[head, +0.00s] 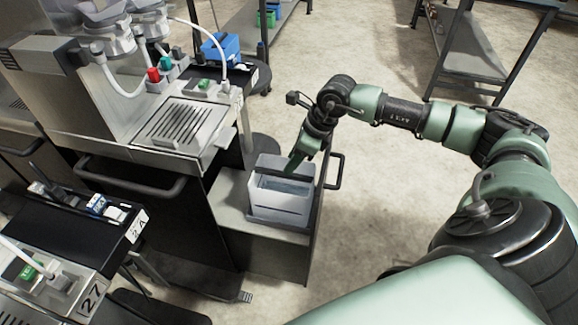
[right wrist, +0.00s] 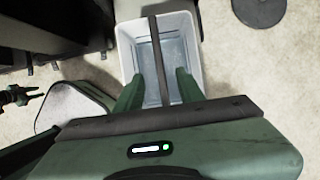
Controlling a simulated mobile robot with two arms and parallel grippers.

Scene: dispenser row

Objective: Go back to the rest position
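My right gripper (head: 297,160) is over the grey-white bin (head: 280,207), which stands on a low shelf of the machine stand. In the right wrist view its green fingers (right wrist: 159,90) are apart, with the bin (right wrist: 126,50) below and a dark bar (right wrist: 157,55) running between them. I cannot tell whether the fingers touch the bar or the bin. The bin looks empty. A small gripper shape at the left edge of the right wrist view looks like my left gripper (right wrist: 30,95), its fingers apart; it does not show in the head view.
A dispensing machine (head: 180,125) with a drip grate stands left of the bin, a dark handle bar (head: 130,180) on its front. Another unit (head: 70,240) is at lower left. A dark rack (head: 465,50) stands at upper right. Open floor (head: 390,220) lies right of the bin.

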